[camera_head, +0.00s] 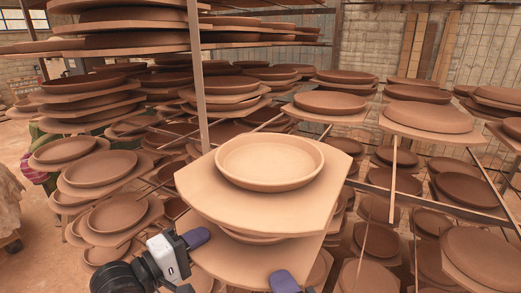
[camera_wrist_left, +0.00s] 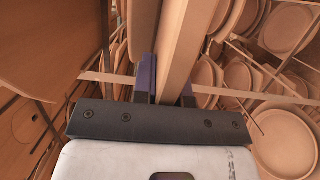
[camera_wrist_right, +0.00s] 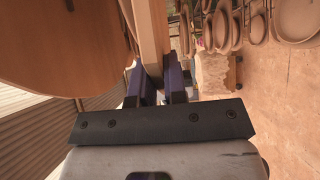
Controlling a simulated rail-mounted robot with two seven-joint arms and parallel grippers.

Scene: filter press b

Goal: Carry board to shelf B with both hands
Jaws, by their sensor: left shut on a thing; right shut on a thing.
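A pale clay board (camera_head: 207,258) is low in the middle of the head view, with a round dish (camera_head: 248,238) on it. A larger pale board (camera_head: 190,185) bearing a wide round dish (camera_head: 270,160) is just above and mostly covers it. I cannot tell whether the upper board rests on the lower dish. My left gripper (camera_head: 197,238) is shut on the lower board's left edge; the left wrist view shows the board edge (camera_wrist_left: 180,50) between its fingers (camera_wrist_left: 167,90). My right gripper (camera_head: 283,281) is shut on its front edge, also seen in the right wrist view (camera_wrist_right: 157,85).
Racks of boards with brown dishes stand at left (camera_head: 100,170) and right (camera_head: 430,120), close around the held board. A metal post (camera_head: 197,75) rises just behind it. Shelf B has no readable label. Open floor shows in the right wrist view (camera_wrist_right: 280,110).

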